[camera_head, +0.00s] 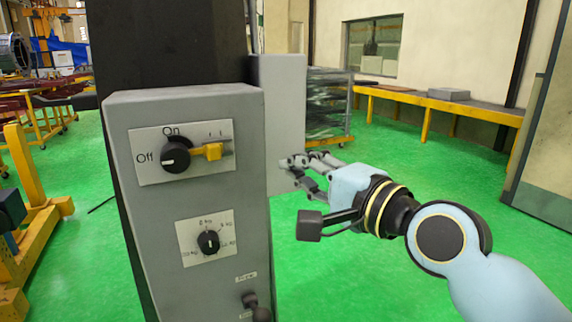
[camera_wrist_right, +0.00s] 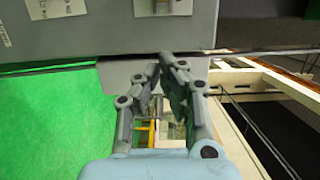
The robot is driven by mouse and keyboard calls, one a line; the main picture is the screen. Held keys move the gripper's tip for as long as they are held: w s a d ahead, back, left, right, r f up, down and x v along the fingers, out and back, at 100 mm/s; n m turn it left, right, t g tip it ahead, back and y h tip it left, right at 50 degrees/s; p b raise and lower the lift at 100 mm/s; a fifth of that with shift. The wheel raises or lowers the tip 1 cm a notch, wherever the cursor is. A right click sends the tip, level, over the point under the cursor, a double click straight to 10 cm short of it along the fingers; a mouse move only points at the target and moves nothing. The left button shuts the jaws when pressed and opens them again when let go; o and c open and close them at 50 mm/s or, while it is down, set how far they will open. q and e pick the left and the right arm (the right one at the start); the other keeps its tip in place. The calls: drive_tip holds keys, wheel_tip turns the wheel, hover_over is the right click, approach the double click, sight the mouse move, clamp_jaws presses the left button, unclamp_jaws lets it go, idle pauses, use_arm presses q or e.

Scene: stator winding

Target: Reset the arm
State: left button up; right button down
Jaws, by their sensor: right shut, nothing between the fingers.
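My right arm comes in from the lower right of the head view. My right gripper (camera_head: 291,163) is shut and empty, just to the right of the grey control box (camera_head: 135,229). In the wrist view the right gripper (camera_wrist_right: 165,62) points toward the grey box (camera_wrist_right: 120,38), and its fingers hold nothing. I cannot tell whether the fingertips touch the box. My left gripper is not in view.
The box front carries an On/Off rotary knob (camera_head: 176,155) with a yellow part (camera_head: 212,152), a dial (camera_head: 209,242) and a dark lever (camera_head: 257,307). A yellow bench (camera_head: 440,104) stands at the back right. Green floor (camera_head: 370,280) lies open right of the box.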

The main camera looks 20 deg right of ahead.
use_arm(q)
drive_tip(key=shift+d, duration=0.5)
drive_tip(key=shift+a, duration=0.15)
